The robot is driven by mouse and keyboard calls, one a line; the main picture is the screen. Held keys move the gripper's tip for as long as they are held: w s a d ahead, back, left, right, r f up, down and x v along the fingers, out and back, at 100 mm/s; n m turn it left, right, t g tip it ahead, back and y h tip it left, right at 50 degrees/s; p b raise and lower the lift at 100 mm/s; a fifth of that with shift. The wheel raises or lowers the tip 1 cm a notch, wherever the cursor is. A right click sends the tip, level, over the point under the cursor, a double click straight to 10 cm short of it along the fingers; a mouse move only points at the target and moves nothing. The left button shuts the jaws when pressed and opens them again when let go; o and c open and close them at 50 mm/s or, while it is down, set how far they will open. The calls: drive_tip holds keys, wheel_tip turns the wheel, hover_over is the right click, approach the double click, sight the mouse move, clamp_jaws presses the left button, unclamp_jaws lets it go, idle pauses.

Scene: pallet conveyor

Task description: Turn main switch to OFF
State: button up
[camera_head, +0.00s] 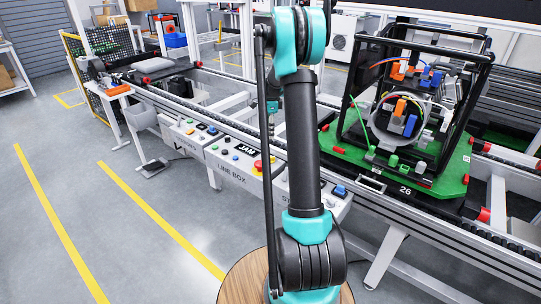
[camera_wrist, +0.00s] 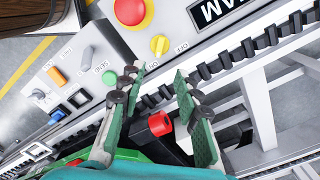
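The main switch looks to be the yellow knob (camera_wrist: 160,45) on the light grey control panel in the wrist view, with ON and OFF labels printed beside it. Which label it points to is hard to tell. My gripper (camera_wrist: 158,76) is open and empty, its two fingers spread just short of the knob in the picture, apart from it. In the head view my arm's links cover most of the gripper and the knob's surroundings.
A red emergency button (camera_wrist: 130,11) on a yellow base sits close to the knob. Green, blue and orange buttons, a grey selector and a JAM display are also on the panel. A red cylinder (camera_wrist: 160,124) shows between the fingers. The conveyor carries a green pallet (camera_head: 452,186).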

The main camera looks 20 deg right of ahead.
sight(271, 157)
wheel_tip(271, 157, down, 13)
drive_tip(key=shift+f, duration=0.1)
idle(0.3)
clamp_jaws()
